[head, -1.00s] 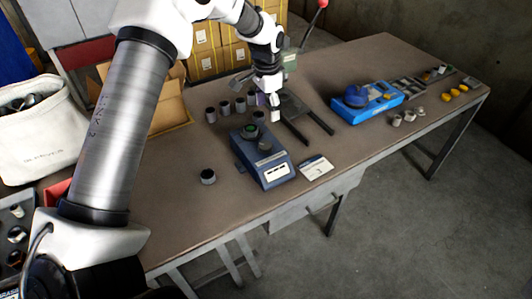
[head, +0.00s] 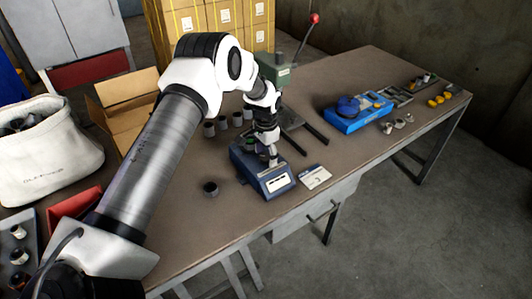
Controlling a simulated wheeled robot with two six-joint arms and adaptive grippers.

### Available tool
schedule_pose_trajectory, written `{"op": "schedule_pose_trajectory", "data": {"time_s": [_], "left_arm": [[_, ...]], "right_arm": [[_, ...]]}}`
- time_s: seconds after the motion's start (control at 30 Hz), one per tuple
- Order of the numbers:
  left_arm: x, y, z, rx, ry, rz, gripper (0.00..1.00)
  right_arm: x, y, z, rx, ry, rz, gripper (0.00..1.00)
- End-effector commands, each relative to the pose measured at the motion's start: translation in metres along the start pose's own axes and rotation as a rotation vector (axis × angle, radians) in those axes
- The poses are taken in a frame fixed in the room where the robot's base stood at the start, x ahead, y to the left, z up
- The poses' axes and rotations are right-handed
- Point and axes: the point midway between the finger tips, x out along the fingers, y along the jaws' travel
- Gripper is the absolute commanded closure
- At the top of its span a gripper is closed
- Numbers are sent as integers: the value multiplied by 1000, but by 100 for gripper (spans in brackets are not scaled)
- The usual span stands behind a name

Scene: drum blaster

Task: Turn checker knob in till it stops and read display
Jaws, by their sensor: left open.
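The blue checker (head: 282,191) stands on the workbench near its front edge. Its pale display (head: 278,182) faces the front; the reading is too small to make out. A round part with a green top (head: 250,141) shows at the back of the checker. My left gripper (head: 272,160) is open and points down over the checker's top, with its fingertips close to the upper face. The gripper hides the middle of the checker and most of the knob there, and I cannot tell whether the fingers touch it. My right gripper is not in view.
A white card (head: 315,177) lies right of the checker, and a dark cylinder (head: 210,188) stands to its left. Several grey cylinders (head: 223,122) stand behind. A green press (head: 280,75) with a red-balled lever is at the back. A blue device (head: 358,113) sits farther right.

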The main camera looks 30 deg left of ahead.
Motion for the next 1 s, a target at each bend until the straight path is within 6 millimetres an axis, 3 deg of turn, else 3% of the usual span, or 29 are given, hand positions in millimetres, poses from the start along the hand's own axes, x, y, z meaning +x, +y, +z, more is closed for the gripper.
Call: {"op": "schedule_pose_trajectory", "data": {"time_s": [0.13, 0.17, 0.3, 0.33, 0.67, 1.0], "left_arm": [[0, 0, 0, 0, 0, 0, 28], [0, 0, 0, 0, 0, 0, 35], [0, 0, 0, 0, 0, 0, 85], [0, 0, 0, 0, 0, 0, 89], [1, 0, 0, 20, -1, 1, 89], [3, 0, 0, 188, -1, 1, 89]], "right_arm": [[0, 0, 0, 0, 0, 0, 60], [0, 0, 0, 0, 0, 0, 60], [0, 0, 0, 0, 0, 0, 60], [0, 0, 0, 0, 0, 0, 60], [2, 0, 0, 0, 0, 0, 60], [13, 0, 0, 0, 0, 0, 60]]}}
